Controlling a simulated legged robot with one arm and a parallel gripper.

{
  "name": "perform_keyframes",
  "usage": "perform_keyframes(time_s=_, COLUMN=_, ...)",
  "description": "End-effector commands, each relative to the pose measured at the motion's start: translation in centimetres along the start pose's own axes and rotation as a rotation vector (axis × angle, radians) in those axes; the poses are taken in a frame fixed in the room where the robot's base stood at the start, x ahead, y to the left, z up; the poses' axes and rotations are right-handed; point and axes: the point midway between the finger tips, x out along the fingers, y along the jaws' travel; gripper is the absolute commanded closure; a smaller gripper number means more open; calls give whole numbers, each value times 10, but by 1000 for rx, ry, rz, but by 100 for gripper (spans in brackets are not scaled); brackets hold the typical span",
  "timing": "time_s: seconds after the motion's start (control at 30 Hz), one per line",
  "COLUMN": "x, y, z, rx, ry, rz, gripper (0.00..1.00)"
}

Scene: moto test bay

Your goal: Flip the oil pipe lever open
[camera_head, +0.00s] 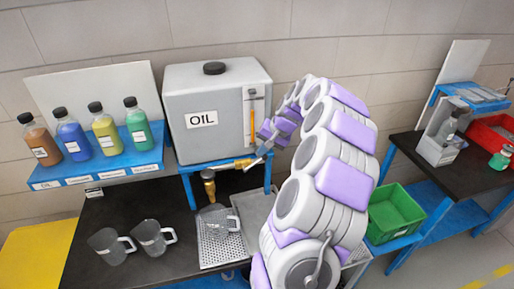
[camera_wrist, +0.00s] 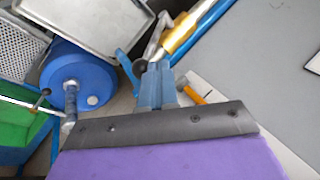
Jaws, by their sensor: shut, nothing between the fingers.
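The grey oil tank (camera_head: 190,90) with an "OIL" label stands on a blue frame at the middle back. A brass pipe (camera_head: 241,164) runs under the tank, with a brass spout (camera_head: 208,182) hanging at its left end. A clear jug (camera_head: 224,222) stands below the spout. My gripper (camera_head: 261,155) is close to the right end of the pipe, at the tank's lower right corner. In the wrist view my gripper (camera_wrist: 158,84) is shut and empty, with the brass pipe (camera_wrist: 183,27) just beyond its tips. I cannot clearly pick out the lever or tell whether the tips touch it.
Two jugs (camera_head: 153,238) stand on the dark bench at left. Several coloured bottles (camera_head: 104,130) stand on a blue shelf (camera_head: 60,182). A green crate (camera_head: 397,212) is to the right of my arm. A blue drum (camera_wrist: 60,72) and a metal tray (camera_wrist: 105,20) show in the wrist view.

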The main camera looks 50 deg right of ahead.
Motion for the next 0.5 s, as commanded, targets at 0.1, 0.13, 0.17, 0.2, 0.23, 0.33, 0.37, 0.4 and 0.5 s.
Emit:
perform_keyframes(time_s=0.1, x=6, y=11, z=-4, rx=32, ry=-40, rz=-84, gripper=100)
perform_keyframes(time_s=0.13, x=7, y=14, z=-5, rx=41, ry=-48, rz=-106, gripper=100)
perform_keyframes(time_s=0.17, x=8, y=16, z=-6, rx=48, ry=-54, rz=-127, gripper=100)
perform_keyframes(time_s=0.2, x=9, y=19, z=-7, rx=58, ry=-67, rz=-157, gripper=100)
perform_keyframes(time_s=0.23, x=10, y=21, z=-7, rx=64, ry=-80, rz=-177, gripper=100)
perform_keyframes(time_s=0.33, x=14, y=29, z=-9, rx=89, ry=-109, rz=-243, gripper=100)
perform_keyframes(time_s=0.37, x=16, y=31, z=-9, rx=95, ry=-119, rz=-261, gripper=100)
perform_keyframes(time_s=0.4, x=18, y=33, z=-10, rx=104, ry=-130, rz=-284, gripper=100)
perform_keyframes(time_s=0.5, x=20, y=38, z=-10, rx=101, ry=-132, rz=-288, gripper=100)
